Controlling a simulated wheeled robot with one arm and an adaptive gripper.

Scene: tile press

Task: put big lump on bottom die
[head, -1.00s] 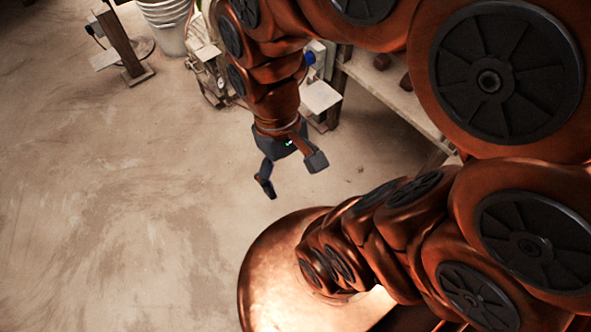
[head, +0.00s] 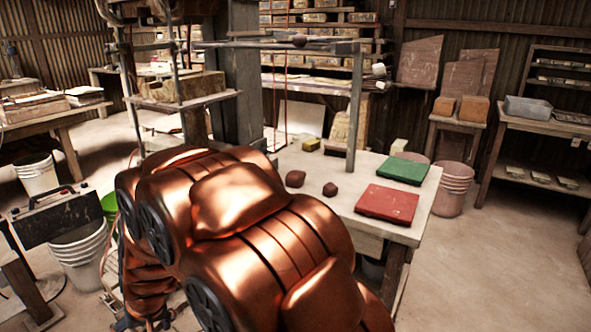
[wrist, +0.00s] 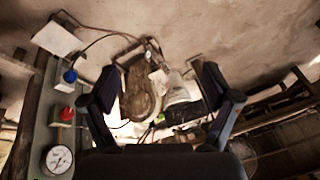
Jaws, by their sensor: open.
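The big lump (head: 295,178) is a dark reddish-brown clay piece on the pale table in the head view, just right of my copper arm. A smaller lump (head: 330,189) lies to its right. The press frame (head: 187,95) stands behind my arm. I cannot make out the bottom die; my arm covers much of the press's lower part. My gripper (wrist: 158,84) shows in the wrist view with its two dark fingers wide apart and nothing held. It is away from the lumps, which do not show in the wrist view. My gripper is hidden in the head view.
The table (head: 335,210) also bears a red board (head: 387,203), a green board (head: 405,170) and small blocks. Stacked buckets (head: 452,187) stand right of it. A panel with a gauge (wrist: 58,160) is close at left in the wrist view. Floor at right is clear.

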